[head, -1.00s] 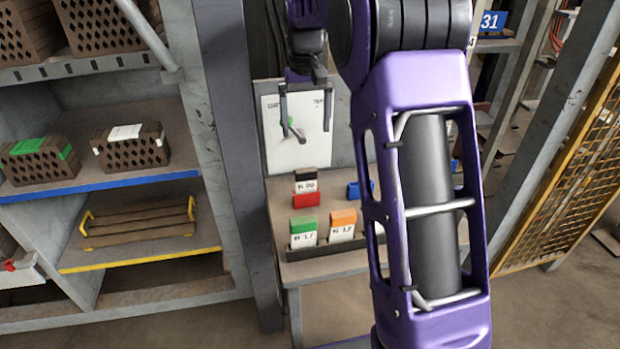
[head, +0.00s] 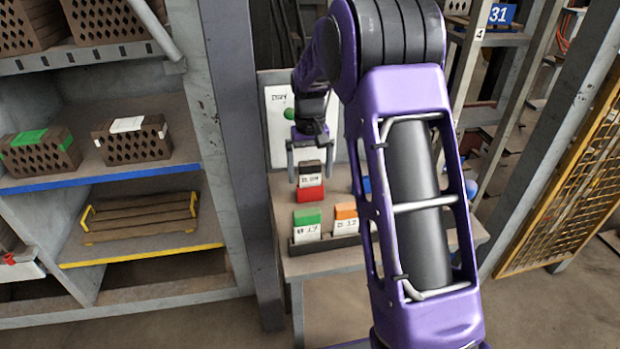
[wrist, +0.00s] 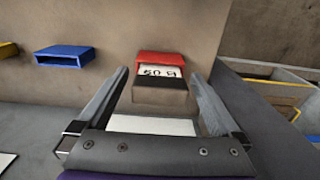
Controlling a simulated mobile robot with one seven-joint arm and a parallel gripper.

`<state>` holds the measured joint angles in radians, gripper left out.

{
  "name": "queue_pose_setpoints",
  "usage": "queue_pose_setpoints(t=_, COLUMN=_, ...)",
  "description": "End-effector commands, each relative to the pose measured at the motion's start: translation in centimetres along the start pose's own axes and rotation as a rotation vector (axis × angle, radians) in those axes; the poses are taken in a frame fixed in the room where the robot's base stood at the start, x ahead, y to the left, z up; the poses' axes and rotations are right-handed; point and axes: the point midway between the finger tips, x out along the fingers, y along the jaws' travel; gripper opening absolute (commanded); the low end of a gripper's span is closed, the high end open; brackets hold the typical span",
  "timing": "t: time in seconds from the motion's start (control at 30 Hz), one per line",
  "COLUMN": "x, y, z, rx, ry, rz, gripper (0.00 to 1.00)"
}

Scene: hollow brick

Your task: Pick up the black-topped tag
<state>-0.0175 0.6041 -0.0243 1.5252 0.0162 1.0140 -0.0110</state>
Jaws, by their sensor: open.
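The black-topped tag (head: 311,171) has a white label and stands upright in a red holder (head: 311,193) on the grey bench in the head view. In the wrist view the tag's dark top (wrist: 159,90) faces me, with its label and the red holder (wrist: 160,58) beyond it. My gripper (head: 310,166) is open, with its fingers apart at either side of the tag's top in the head view. In the wrist view my gripper (wrist: 160,77) frames the tag between its fingertips. Nothing is held. I cannot tell whether a finger touches the tag.
A green-topped tag (head: 307,218) and an orange-topped tag (head: 345,212) stand in a dark holder in front. An empty blue holder (wrist: 63,57) sits beside the red one. A white board (head: 276,112) is behind. Shelving with crates (head: 134,140) stands left.

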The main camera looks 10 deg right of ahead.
Motion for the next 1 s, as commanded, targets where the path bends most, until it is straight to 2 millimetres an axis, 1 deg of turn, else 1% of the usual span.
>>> queue_pose_setpoints(t=0.03, x=0.54, y=0.00, z=0.01, rx=0.000, ry=0.000, rz=0.000, gripper=1.00)
queue_pose_setpoints(t=0.1, x=0.83, y=0.00, z=-0.02, rx=0.000, ry=0.001, rz=0.000, gripper=1.00)
queue_pose_setpoints(t=0.3, x=0.87, y=0.00, z=-0.03, rx=0.000, ry=0.002, rz=0.000, gripper=1.00)
queue_pose_setpoints(t=0.33, x=0.87, y=0.00, z=-0.03, rx=0.000, ry=0.002, rz=0.000, gripper=0.98)
queue_pose_setpoints(t=0.47, x=0.86, y=0.00, z=-0.03, rx=0.000, ry=0.002, rz=0.000, gripper=0.75)
queue_pose_setpoints(t=0.5, x=0.86, y=0.00, z=-0.04, rx=0.000, ry=0.002, rz=0.000, gripper=0.68)
queue_pose_setpoints(t=0.57, x=0.85, y=0.00, z=-0.04, rx=0.000, ry=0.002, rz=0.000, gripper=0.57)
queue_pose_setpoints(t=0.6, x=0.85, y=0.00, z=-0.04, rx=0.000, ry=0.002, rz=0.000, gripper=0.50)
queue_pose_setpoints(t=0.67, x=0.85, y=0.01, z=-0.04, rx=0.000, ry=0.002, rz=0.000, gripper=0.39)
queue_pose_setpoints(t=0.7, x=0.85, y=0.01, z=-0.04, rx=0.000, ry=0.002, rz=0.000, gripper=0.32)
queue_pose_setpoints(t=0.8, x=0.84, y=0.01, z=-0.04, rx=0.000, ry=0.002, rz=0.000, gripper=0.15)
queue_pose_setpoints(t=1.0, x=0.77, y=0.01, z=-0.05, rx=0.000, ry=0.002, rz=0.000, gripper=0.15)
